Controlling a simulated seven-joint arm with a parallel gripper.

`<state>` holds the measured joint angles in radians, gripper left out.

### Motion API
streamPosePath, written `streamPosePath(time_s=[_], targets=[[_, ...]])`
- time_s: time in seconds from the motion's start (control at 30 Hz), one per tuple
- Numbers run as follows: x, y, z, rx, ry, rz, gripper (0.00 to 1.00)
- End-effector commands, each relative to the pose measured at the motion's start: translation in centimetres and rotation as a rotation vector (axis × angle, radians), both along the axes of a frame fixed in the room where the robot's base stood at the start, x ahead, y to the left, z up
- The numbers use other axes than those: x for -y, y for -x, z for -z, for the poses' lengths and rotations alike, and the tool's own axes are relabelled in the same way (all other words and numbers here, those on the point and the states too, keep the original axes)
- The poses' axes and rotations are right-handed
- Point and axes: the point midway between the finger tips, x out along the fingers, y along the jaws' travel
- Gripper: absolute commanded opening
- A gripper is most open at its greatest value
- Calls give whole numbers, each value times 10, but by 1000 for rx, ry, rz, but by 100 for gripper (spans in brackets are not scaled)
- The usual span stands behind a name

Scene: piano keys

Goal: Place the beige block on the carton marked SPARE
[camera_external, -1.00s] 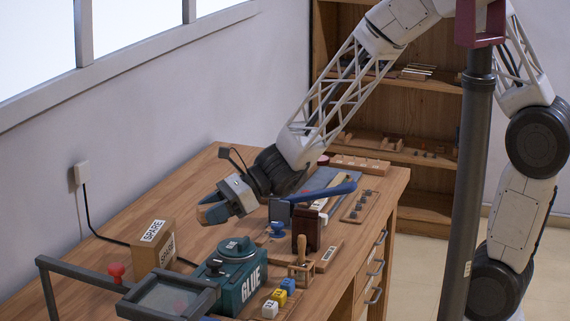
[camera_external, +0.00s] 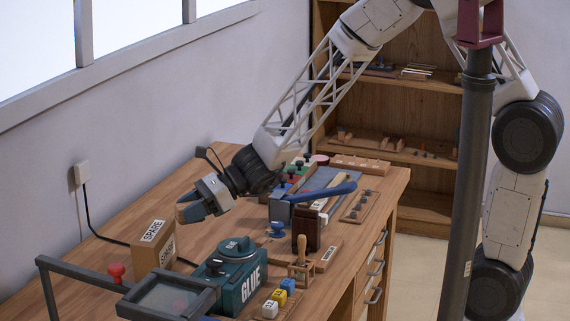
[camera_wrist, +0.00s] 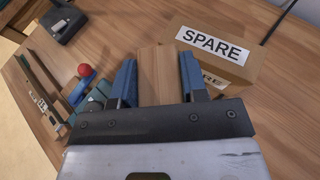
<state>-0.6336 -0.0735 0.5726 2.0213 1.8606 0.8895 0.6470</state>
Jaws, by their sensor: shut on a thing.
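The SPARE carton (camera_external: 144,259) is a brown box on the bench, with white labels on its top and side. In the wrist view the carton (camera_wrist: 242,72) lies just beyond and to the right of my fingers. My gripper (camera_external: 188,212) hangs above the bench, behind and to the right of the carton in the outside view. In the wrist view my gripper (camera_wrist: 158,80) has its blue fingers shut on the beige block (camera_wrist: 157,75), a wood-coloured piece. The block is hard to make out in the outside view. I see a gap between gripper and carton in the outside view.
A teal GLUE box (camera_external: 242,290) stands right of the carton. A dark framed tray (camera_external: 165,298) and a red knob (camera_external: 116,271) are in front. A black cable (camera_external: 98,231) runs from the wall behind the carton. Bare bench lies behind the carton.

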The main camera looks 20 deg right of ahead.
Motion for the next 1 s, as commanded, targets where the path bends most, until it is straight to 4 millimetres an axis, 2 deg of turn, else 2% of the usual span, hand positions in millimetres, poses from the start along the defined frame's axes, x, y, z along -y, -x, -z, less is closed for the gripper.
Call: streamPosePath(time_s=[0.7,1.0], targets=[[-67,-65,9,0,1,0,16],[-75,-72,10,-1,0,0,16]])
